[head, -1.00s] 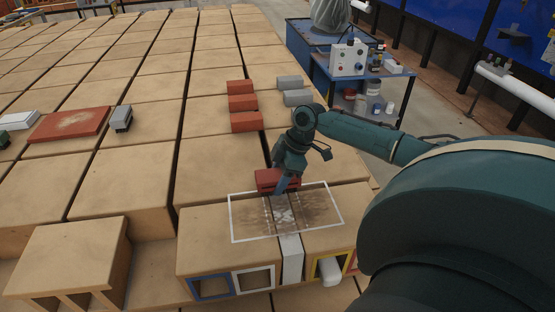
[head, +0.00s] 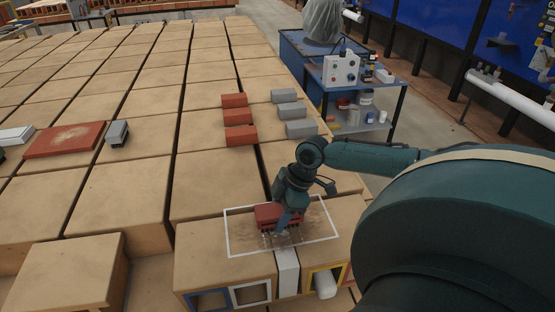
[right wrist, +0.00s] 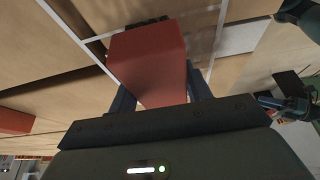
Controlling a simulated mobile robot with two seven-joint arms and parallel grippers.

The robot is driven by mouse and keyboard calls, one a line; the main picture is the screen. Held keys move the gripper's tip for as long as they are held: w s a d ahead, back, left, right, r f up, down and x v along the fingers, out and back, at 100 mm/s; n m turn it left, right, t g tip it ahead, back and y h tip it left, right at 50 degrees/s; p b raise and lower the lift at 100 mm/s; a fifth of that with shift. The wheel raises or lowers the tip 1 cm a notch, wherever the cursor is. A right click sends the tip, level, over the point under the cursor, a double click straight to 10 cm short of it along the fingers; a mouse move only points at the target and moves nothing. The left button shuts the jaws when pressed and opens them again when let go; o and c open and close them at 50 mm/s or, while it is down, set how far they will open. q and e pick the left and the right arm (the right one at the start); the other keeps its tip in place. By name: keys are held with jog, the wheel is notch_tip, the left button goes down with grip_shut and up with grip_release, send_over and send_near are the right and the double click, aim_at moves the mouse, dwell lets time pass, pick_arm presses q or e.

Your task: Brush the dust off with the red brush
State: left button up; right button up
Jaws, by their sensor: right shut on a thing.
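The red brush (head: 268,213) is held in my right gripper (head: 286,225), low over the dusty patch. Its dark bristle edge is at or very near the surface; I cannot tell if it touches. A white outline (head: 232,246) frames the patch on the brick tops, with brown dust (head: 312,222) beside the brush. The dust under the brush is hidden. In the right wrist view the red brush (right wrist: 148,62) sits between the two fingers of my right gripper (right wrist: 160,88).
Several red blocks (head: 237,116) and grey blocks (head: 291,110) lie on the bricks behind. A trolley (head: 362,120) stands beyond. Dark gaps run between the bricks.

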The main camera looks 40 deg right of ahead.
jog(key=shift+s+a, duration=0.4)
jog(key=shift+s, duration=0.25)
jog(key=shift+s+a, duration=0.4)
jog(key=shift+s, duration=0.3)
jog(key=shift+s+a, duration=0.4)
jog(key=shift+s, duration=0.25)
jog(key=shift+s+a+f, duration=0.1)
jog(key=shift+s+a, duration=0.5)
jog(key=shift+s, duration=0.3)
jog(key=shift+s+a, duration=0.55)
jog(key=shift+s, duration=0.3)
jog(key=shift+r, duration=0.8)
jog(key=shift+s+d, duration=0.85)
jog(key=shift+d, duration=0.6)
jog(key=shift+s+d, duration=0.85)
jog(key=shift+d, duration=0.6)
jog(key=shift+s+d, duration=0.85)
jog(key=shift+d, duration=0.6)
jog(key=shift+f, duration=0.2)
